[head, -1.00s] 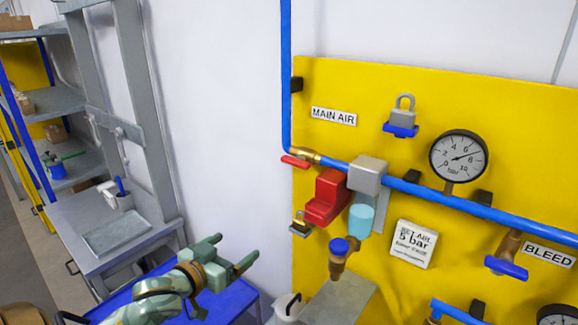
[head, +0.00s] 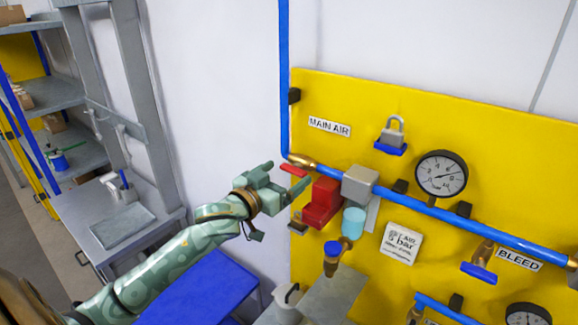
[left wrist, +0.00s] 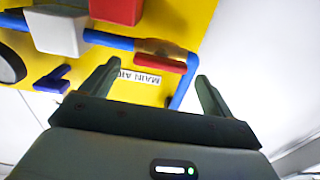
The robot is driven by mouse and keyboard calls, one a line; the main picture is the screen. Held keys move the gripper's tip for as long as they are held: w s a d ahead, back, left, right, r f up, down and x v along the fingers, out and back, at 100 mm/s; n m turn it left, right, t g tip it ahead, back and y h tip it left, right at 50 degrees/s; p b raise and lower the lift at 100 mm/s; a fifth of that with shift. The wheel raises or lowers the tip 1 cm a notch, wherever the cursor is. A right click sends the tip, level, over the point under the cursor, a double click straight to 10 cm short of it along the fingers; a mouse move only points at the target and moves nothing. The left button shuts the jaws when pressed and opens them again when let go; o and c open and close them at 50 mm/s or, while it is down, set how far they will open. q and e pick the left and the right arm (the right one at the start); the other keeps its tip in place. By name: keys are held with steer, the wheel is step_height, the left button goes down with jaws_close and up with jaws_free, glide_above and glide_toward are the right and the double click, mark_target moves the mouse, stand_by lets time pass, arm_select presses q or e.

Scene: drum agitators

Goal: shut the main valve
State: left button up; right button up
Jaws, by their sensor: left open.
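The main valve is a brass body (head: 304,162) on the blue air pipe, beside the MAIN AIR label, with a red lever (head: 293,171) lying roughly along the pipe. In the left wrist view the red lever (left wrist: 160,63) and brass body (left wrist: 160,46) show ahead, between the two fingers in the picture. My left gripper (head: 285,177) is open and empty, its fingertips close to the lever in the head view. I cannot tell whether they touch it. The left wrist view shows the spread fingers (left wrist: 157,72). My right gripper is not in view.
A padlock (head: 391,135), gauge (head: 441,174) and BLEED valve (head: 480,270) are further right. A blue-topped table (head: 195,295) stands below.

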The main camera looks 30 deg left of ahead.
mark_target(293, 170)
arm_select(q)
steer(key=shift+w+d, duration=0.1)
steer(key=shift+w, duration=1.15)
steer(key=c, duration=1)
